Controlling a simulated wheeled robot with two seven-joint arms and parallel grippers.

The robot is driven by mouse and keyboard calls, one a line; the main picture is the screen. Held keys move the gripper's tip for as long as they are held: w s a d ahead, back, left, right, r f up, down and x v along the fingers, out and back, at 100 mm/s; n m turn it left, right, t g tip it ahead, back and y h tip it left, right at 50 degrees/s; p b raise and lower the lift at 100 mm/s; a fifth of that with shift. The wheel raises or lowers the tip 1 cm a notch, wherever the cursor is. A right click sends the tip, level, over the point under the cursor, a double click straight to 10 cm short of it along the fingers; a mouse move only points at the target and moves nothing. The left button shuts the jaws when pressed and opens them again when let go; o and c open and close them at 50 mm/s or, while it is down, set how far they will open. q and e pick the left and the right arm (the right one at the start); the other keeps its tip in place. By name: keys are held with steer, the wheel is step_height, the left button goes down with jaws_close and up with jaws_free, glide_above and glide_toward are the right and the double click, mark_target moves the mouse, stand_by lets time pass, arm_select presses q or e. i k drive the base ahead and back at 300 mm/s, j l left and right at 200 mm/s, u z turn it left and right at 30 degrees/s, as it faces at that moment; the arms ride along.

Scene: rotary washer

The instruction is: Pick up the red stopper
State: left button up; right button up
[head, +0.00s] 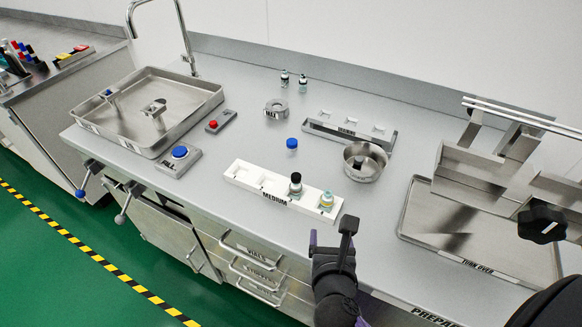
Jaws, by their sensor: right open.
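I cannot make out a loose red stopper for certain. A small grey box with a red knob (213,124) sits on the counter left of the middle; whether the knob is a button or a stopper is unclear. Small red items (80,48) also show on a rack at the far left, too small to identify. My right gripper (331,238) is open and empty at the counter's front edge, just below the right end of the white MEDIUM rack (243,177). My left gripper is out of view.
A sink-like tray (190,108) is left; steel apparatus (490,165) stands right.

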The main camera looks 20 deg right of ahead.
mark_target(213, 125)
steer(key=i+j+z, duration=0.15)
steer(key=i+j, duration=0.2)
steer(key=i+j+z, duration=0.15)
steer(key=i+j, duration=0.15)
steer(key=i+j+z, duration=0.15)
steer(key=j, duration=0.3)
steer(key=i+j+z, duration=0.2)
steer(key=i+j, duration=0.2)
steer(key=i+j+z, duration=0.15)
steer(key=j, duration=0.35)
steer(key=i, duration=0.05)
